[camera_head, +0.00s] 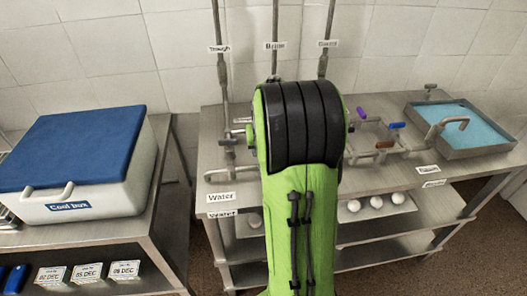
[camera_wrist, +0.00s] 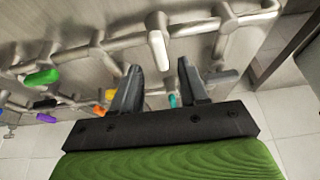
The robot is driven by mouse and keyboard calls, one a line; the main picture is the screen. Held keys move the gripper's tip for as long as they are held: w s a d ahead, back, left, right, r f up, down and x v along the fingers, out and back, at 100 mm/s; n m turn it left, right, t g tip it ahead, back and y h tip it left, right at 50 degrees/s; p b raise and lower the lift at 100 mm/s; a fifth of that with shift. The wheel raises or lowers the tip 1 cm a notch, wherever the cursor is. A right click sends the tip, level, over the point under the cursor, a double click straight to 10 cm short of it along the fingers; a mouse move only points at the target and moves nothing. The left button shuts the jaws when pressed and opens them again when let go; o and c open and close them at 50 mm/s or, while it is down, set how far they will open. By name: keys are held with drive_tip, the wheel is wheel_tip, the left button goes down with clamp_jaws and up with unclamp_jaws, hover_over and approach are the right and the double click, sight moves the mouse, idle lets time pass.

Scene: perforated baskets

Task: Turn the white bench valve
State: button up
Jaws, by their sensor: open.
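The white valve handle (camera_wrist: 158,48) shows in the wrist view on a grey metal pipe run, at the upper middle. My gripper (camera_wrist: 158,68) is open, its two dark fingers pointing toward the pipes. The white handle appears between and just beyond the fingertips, and nothing is held. I cannot tell whether either finger touches it. In the head view my green and black arm hides my gripper and the white handle.
Other handles are nearby: green (camera_wrist: 40,77), teal (camera_wrist: 172,100), and purple (camera_head: 361,113), blue (camera_head: 396,125) and brown (camera_head: 384,144) on the metal bench (camera_head: 230,190). A water-filled trough (camera_head: 448,151) stands right; a cool box (camera_head: 100,190) stands left. Vertical pipes (camera_head: 221,80) rise behind.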

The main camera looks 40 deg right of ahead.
drive_tip(key=p+v, duration=0.2)
drive_tip(key=v, duration=1)
